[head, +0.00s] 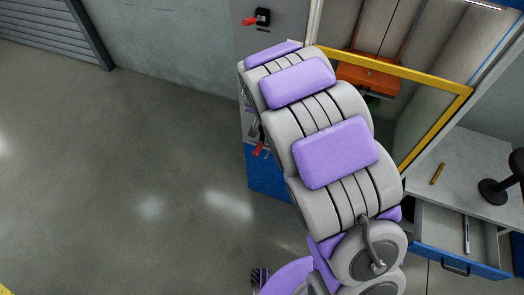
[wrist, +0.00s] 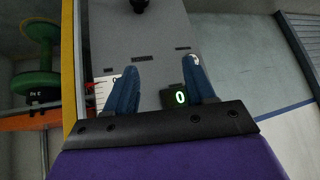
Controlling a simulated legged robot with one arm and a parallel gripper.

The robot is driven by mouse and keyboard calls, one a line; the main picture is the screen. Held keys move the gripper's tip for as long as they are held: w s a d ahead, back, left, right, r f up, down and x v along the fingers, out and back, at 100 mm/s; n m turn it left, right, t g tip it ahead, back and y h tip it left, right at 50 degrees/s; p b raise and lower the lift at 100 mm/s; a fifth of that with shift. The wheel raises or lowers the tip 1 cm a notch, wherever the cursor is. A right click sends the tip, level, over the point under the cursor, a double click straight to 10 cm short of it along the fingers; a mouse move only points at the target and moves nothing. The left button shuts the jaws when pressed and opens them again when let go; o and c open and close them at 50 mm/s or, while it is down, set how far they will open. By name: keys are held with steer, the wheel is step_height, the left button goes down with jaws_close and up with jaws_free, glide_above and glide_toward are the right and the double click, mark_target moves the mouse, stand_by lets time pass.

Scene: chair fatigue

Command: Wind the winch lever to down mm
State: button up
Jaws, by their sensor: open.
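A red-handled lever (head: 250,21) with a black hub sits on the grey panel at the top of the head view. A second red handle (head: 259,150) shows lower on the panel's side, partly hidden by my arm. I cannot tell which is the winch lever. My gripper (wrist: 162,64) shows in the wrist view with two blue fingers apart and nothing between them. It faces a grey panel (wrist: 160,35). A small black display (wrist: 173,104) reading 0 shows between the fingers, beside the right one. In the head view my arm hides the gripper.
A yellow frame (head: 420,79) and an orange block (head: 366,77) stand behind my arm. A workbench (head: 460,155) with an open drawer (head: 455,235) is at right. A green weight (wrist: 38,60) shows left in the wrist view. The floor at left is clear.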

steer(key=w+a+f+t+h, duration=0.1)
steer(key=w+a+f+t, duration=0.15)
steer(key=w+f, duration=0.2)
steer(key=w+a+f+t, duration=0.1)
steer(key=w+a+f, duration=0.2)
steer(key=f, duration=0.2)
steer(key=m+t+h+p, duration=0.1)
steer(key=t+h, duration=0.5)
glide_toward(259, 147)
steer(key=b+x, duration=0.1)
steer(key=x, duration=0.2)
steer(key=b+x, duration=0.1)
steer(key=x, duration=0.3)
steer(key=f+b+x, duration=0.1)
steer(key=x, duration=0.3)
steer(key=shift+w+a+f+b, duration=0.1)
steer(key=shift+a+b, duration=0.1)
steer(key=shift+b, duration=0.15)
steer(key=shift+c, duration=0.2)
jaws_close()
